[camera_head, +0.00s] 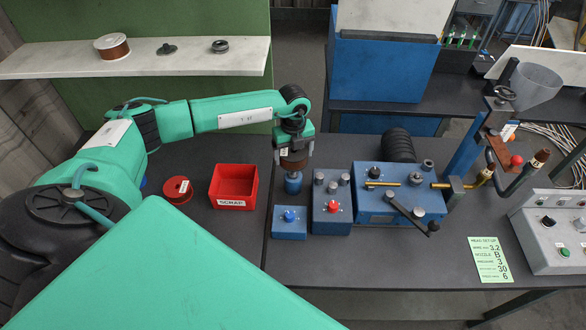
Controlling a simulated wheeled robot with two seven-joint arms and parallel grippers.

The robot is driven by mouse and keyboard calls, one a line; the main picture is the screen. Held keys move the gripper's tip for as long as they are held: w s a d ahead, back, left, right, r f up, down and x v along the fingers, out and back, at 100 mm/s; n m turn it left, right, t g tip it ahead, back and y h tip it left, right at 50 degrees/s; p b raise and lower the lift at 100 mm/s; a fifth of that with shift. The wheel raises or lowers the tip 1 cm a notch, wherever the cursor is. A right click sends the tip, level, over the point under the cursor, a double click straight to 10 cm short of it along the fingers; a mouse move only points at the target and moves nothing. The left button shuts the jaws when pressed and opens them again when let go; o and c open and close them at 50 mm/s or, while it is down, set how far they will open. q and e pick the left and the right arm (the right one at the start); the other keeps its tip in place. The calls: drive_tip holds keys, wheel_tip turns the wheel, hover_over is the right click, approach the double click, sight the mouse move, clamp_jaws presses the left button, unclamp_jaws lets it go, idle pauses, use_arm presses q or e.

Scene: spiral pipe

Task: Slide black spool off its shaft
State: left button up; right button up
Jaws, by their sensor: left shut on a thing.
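My left arm reaches in from the left, and its gripper (293,150) points down over a small blue post (292,184). It is shut on a dark spool with a copper-brown band (293,163), which I take to be the black spool. The spool sits at or just above the top of the post; the shaft itself is hidden, so I cannot tell whether the spool is still around it. The fingers are small and partly hidden by the wrist. My right gripper is not in view.
A blue box with a blue knob (289,222), a box with a red knob (331,212) and a blue machine (385,205) stand close by. A white shelf (135,62) is behind.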

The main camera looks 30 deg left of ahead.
use_arm(q)
drive_tip(key=shift+r+p, duration=0.65)
drive_tip(key=shift+r, duration=0.6)
